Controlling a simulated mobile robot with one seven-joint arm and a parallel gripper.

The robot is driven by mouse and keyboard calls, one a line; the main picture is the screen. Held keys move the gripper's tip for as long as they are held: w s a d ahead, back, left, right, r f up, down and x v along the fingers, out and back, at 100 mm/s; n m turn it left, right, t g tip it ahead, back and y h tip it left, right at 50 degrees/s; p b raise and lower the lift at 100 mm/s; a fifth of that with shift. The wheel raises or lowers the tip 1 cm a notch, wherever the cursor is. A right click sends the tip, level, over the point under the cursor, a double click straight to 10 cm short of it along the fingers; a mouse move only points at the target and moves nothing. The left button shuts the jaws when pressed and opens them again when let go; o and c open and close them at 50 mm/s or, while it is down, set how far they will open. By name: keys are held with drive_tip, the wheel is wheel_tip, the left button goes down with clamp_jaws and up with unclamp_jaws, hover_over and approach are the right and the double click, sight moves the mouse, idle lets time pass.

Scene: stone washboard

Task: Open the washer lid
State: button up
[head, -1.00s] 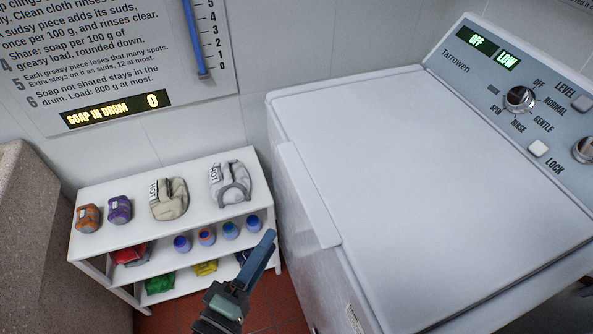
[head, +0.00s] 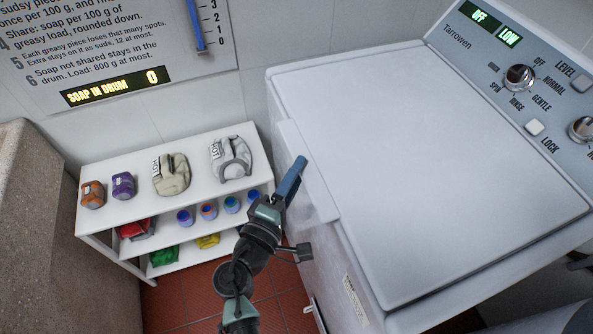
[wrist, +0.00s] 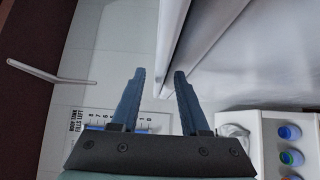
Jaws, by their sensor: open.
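The white washer (head: 345,262) stands at the right in the head view, with its flat lid (head: 420,160) lying shut on top. A raised lip (head: 308,172) runs along the lid's left edge. My gripper (head: 297,170) is at this lip, its blue fingers pointing up along it. The washer's white side (wrist: 235,45) shows just beyond the right finger. I cannot tell whether a finger touches the lip.
A control panel (head: 520,75) with knobs and OFF and LOW displays is at the washer's back. A white shelf (head: 140,205) with bags, jars and coloured cloths stands left of it. A stone block (head: 35,230) is at the far left. A wall sign (head: 110,50) hangs behind.

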drive_tip(key=shift+w, duration=0.15)
clamp_jaws()
idle(1.4)
